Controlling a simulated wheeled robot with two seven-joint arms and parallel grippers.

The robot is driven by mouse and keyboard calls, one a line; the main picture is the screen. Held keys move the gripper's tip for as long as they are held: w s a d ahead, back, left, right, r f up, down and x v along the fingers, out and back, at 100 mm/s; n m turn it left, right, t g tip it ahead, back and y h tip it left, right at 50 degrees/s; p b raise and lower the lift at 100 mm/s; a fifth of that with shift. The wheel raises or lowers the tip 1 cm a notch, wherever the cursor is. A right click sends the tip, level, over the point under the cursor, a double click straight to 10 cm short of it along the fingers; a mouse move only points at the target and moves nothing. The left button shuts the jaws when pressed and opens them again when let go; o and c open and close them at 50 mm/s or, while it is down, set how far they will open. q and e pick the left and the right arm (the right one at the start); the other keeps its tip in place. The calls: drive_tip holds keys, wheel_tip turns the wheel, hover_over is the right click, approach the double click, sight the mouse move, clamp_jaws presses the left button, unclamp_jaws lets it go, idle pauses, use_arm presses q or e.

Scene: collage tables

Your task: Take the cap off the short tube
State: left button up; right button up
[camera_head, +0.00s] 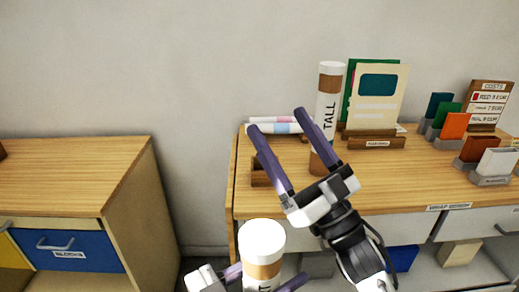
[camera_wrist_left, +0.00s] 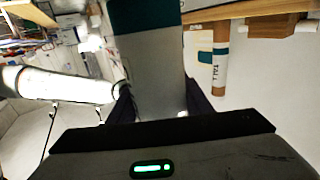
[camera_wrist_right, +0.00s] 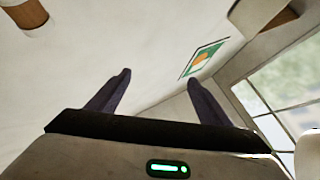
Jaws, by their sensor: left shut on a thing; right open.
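The short tube (camera_head: 263,270) is upright at the bottom of the head view, with a white cap (camera_head: 262,236) on top and a brown band below it. Lettering lower down is cut off. My left gripper (camera_head: 264,281) is shut around its body. In the left wrist view the tube's grey body (camera_wrist_left: 155,75) with a teal band fills the space between the fingers; its cap is out of that view. My right gripper (camera_head: 277,120) is open and empty, up and right of the cap. Its spread fingers also show in the right wrist view (camera_wrist_right: 158,78).
A tube marked TALL (camera_head: 327,105) with a white top stands on the right table (camera_head: 400,190), behind my right gripper. Rolled papers (camera_head: 272,128), a card stand (camera_head: 376,141) and several coloured cards (camera_head: 453,126) stand there too. A gap separates it from the left cabinet (camera_head: 70,180).

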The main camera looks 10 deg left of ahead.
drive_tip(key=s+a+r+n+g+y, duration=0.5)
drive_tip(key=s+a+r+n+g, duration=0.4)
drive_tip(key=n+g, duration=0.75)
drive_tip(key=s+a+n+g+h, duration=0.5)
drive_tip(key=s+n+g+h, duration=0.3)
drive_tip(key=s+g+h, duration=0.4)
drive_tip(key=m+t+h, duration=0.4)
drive_tip(key=t+h, duration=0.9)
drive_tip(key=h, duration=0.1)
hover_over(260, 235)
wheel_tip(260, 235, down, 5)
wheel_tip(260, 235, down, 11)
drive_tip(key=shift+f, duration=0.1)
drive_tip(key=shift+c, duration=0.5)
